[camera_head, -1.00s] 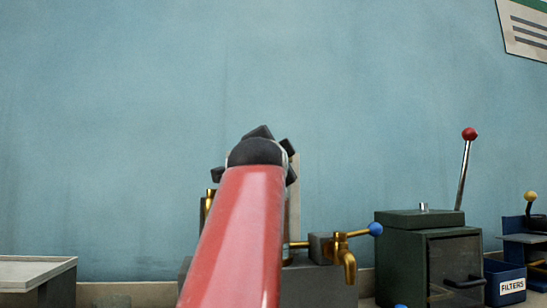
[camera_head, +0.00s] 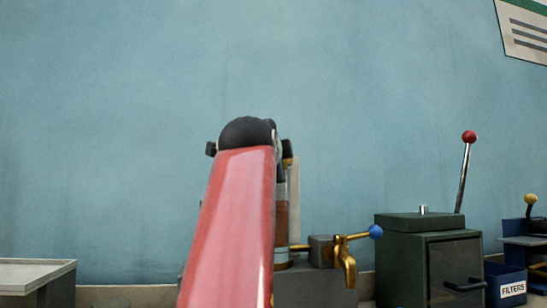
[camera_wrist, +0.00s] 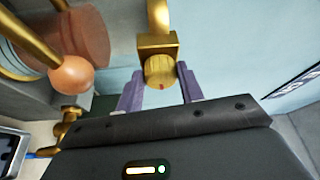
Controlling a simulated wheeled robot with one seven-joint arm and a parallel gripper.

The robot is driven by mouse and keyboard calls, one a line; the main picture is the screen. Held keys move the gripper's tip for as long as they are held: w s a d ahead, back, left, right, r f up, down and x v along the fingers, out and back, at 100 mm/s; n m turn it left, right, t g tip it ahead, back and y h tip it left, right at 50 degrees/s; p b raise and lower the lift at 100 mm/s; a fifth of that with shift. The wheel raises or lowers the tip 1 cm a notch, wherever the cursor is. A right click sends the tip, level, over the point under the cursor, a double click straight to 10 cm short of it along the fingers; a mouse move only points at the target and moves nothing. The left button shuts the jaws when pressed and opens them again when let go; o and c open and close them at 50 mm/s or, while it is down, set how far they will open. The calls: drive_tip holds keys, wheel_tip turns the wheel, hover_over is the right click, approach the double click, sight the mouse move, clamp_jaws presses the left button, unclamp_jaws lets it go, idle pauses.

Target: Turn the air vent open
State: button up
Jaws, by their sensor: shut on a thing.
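The air vent is a round brass knob (camera_wrist: 160,72) with a small red mark, below a square brass block and a curved brass pipe in the wrist view. My gripper (camera_wrist: 160,80) has one purple finger on each side of the knob and is shut on it. In the head view my red arm hides the gripper and the knob.
An orange ball (camera_wrist: 72,75) on a brass rod is close at the left in the wrist view, near a reddish glass cylinder (camera_wrist: 82,35). A brass tap with a blue ball handle (camera_head: 376,232) stands right of my arm. A green box (camera_head: 427,260) with a red-topped lever is further right.

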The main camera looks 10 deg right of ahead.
drive_tip(key=shift+f, duration=0.1)
drive_tip(key=o, duration=1)
drive_tip(key=shift+d, duration=0.1)
drive_tip(key=shift+s, duration=0.1)
drive_tip(key=shift+b+v, duration=1.2)
drive_tip(key=shift+v, duration=2.65)
